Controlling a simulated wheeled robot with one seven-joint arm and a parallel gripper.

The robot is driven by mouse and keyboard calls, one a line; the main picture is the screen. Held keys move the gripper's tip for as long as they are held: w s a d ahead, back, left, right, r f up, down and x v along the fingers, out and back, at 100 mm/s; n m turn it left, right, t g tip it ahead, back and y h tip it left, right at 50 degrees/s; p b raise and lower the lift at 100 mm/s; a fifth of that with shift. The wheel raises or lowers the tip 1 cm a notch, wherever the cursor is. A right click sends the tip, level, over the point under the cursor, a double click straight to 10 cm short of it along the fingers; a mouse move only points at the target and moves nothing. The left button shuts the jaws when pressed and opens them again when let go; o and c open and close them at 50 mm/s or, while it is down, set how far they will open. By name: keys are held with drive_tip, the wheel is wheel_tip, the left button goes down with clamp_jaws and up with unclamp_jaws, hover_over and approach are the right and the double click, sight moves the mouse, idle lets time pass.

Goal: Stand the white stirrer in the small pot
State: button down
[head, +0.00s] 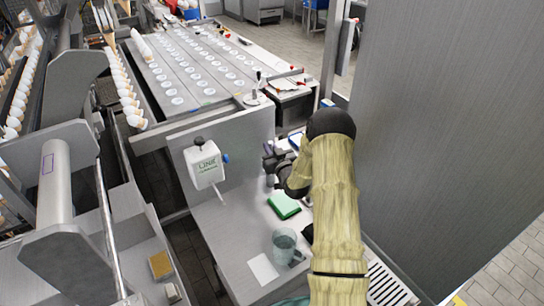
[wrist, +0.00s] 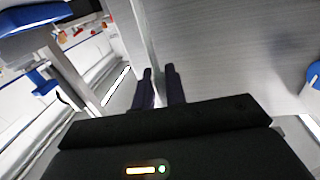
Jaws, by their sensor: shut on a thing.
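My gripper (head: 276,160) is beside the right end of the grey counter in the head view, over its back part. In the wrist view its two dark fingers (wrist: 161,78) are close together, with a narrow gap. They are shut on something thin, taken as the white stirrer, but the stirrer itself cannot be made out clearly. A translucent grey-green mug (head: 285,246) stands upright on the front of the counter. I cannot tell whether it is the small pot; no other pot shows clearly. My arm hides part of the counter's right side.
A blue-edged item (head: 296,139) is behind my gripper. A white box (head: 204,165) is on the panel at left. A tall grey wall (head: 450,130) stands right.

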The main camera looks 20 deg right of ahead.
drive_tip(key=shift+w+f+p, duration=0.1)
drive_tip(key=shift+f+p, duration=0.4)
drive_tip(key=shift+f, duration=1.5)
drive_tip(key=shift+a, duration=0.1)
drive_tip(key=shift+f, duration=0.25)
drive_tip(key=c, duration=1.4)
unclamp_jaws()
drive_tip(key=shift+c, duration=0.2)
drive_tip(key=shift+r, duration=0.2)
drive_tip(key=s+b, duration=0.3)
drive_tip(key=s, duration=0.9)
drive_tip(key=shift+d, duration=0.35)
drive_tip(key=shift+s, duration=0.1)
